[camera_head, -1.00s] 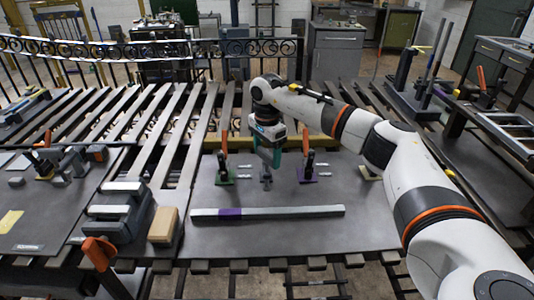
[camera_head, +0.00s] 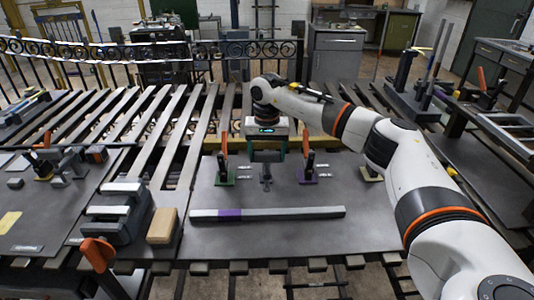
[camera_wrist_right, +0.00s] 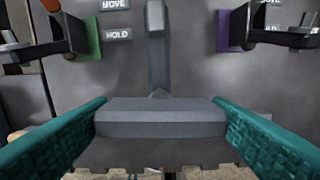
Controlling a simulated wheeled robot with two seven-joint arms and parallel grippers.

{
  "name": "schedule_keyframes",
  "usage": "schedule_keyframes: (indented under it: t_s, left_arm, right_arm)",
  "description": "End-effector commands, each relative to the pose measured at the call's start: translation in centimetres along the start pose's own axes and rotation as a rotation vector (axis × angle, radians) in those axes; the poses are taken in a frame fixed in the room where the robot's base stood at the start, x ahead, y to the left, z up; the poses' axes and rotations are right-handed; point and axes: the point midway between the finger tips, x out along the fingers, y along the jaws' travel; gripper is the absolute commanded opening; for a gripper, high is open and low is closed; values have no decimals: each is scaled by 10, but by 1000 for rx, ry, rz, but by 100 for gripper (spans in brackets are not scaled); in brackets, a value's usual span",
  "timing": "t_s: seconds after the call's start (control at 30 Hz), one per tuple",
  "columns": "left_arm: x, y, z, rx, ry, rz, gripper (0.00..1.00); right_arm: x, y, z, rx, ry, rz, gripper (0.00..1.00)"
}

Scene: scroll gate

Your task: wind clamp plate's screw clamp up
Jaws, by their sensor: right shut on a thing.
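The clamp plate (camera_head: 300,236) is a dark grey sheet on the slatted table. Its grey screw clamp (camera_head: 266,180) stands between an orange-handled clamp on a green base (camera_head: 223,168) and one on a purple base (camera_head: 308,167). My right gripper (camera_head: 267,153) is over the screw clamp, pointing down. In the right wrist view its teal fingers (camera_wrist_right: 160,118) are shut on the ends of the screw clamp's grey crossbar (camera_wrist_right: 160,122). A grey arm (camera_wrist_right: 156,45) runs away behind the bar. The screw's lower end is hidden. My left gripper is out of view.
A long grey bar with a purple band (camera_head: 285,213) lies on the plate in front of the clamps. A grey vise-like block (camera_head: 118,212) and a wooden block (camera_head: 162,225) stand at left. MOVE and HOLD labels (camera_wrist_right: 116,33) lie beside the clamps.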

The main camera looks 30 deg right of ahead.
Motion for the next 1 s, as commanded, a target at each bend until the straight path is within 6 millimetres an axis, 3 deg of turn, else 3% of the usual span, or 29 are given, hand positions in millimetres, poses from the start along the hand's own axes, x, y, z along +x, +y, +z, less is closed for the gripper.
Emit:
schedule_keyframes:
  t_s: [0.4, 0.97, 1.0]
  left_arm:
    - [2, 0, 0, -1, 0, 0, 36]
    - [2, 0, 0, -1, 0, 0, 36]
    - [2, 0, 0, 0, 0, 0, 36]
  right_arm:
    - [3, 0, -1, -201, 5, -4, 50]
    - [4, 0, -2, -230, 7, -5, 50]
    - [4, 0, -2, -230, 8, -5, 76]
